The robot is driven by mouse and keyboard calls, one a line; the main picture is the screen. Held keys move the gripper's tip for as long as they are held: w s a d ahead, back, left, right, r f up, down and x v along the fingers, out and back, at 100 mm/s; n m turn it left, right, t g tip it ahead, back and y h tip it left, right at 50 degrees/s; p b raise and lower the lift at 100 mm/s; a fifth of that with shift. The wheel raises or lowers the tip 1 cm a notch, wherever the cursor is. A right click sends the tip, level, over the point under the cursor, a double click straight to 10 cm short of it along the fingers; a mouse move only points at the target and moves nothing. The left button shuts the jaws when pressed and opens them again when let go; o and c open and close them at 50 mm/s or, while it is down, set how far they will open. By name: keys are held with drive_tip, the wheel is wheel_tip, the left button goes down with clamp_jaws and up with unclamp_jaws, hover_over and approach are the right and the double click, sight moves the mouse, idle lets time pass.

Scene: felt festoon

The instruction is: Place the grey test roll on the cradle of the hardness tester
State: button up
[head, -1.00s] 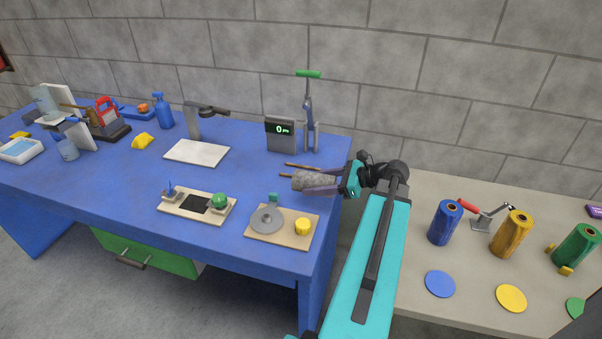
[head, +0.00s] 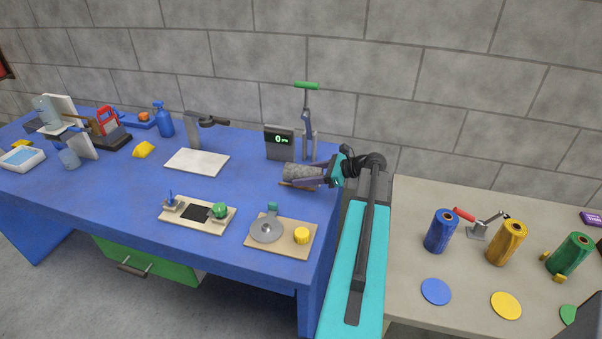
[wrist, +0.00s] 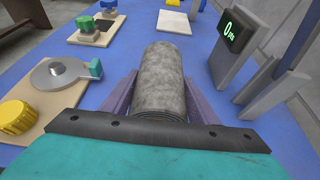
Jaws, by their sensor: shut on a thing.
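The grey test roll (head: 301,171) is a rough grey cylinder lying on its side between the purple fingers of my gripper (head: 307,174), which is shut on it. In the wrist view the roll (wrist: 163,80) fills the space between the fingers and points away from the camera. The hardness tester has a grey display box (head: 279,143) reading 0 and a post with a green handle (head: 307,86). Brown rods (head: 297,186), which look like its cradle, show just below the roll and are mostly hidden. I cannot tell whether the roll touches them.
Near the blue table's front edge are a board with a grey disc (head: 267,230) and yellow knob (head: 302,236), and a board with a green knob (head: 219,210). A white plate (head: 197,162) lies left. Coloured rolls stand on the side table (head: 404,216).

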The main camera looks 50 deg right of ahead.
sight(301, 166)
drive_tip(key=shift+w+d+f+p, duration=0.1)
drive_tip(key=shift+w+d+p, duration=0.2)
drive_tip(key=shift+w, duration=0.35)
drive_tip(key=shift+w+d+f+p, duration=0.1)
drive_tip(key=shift+w+d, duration=0.35)
drive_tip(key=shift+w, duration=0.2)
drive_tip(key=shift+w+d+p, duration=0.2)
drive_tip(key=shift+w+d, duration=0.15)
drive_tip(key=shift+w, duration=0.3)
drive_tip(key=shift+w+d, duration=0.3)
drive_tip(key=shift+w, duration=0.05)
drive_tip(key=shift+a+f+p, duration=0.1)
drive_tip(key=shift+f+p, duration=0.85)
drive_tip(key=shift+f, duration=0.85)
drive_tip(key=shift+f, duration=0.1)
drive_tip(key=o, duration=1.3)
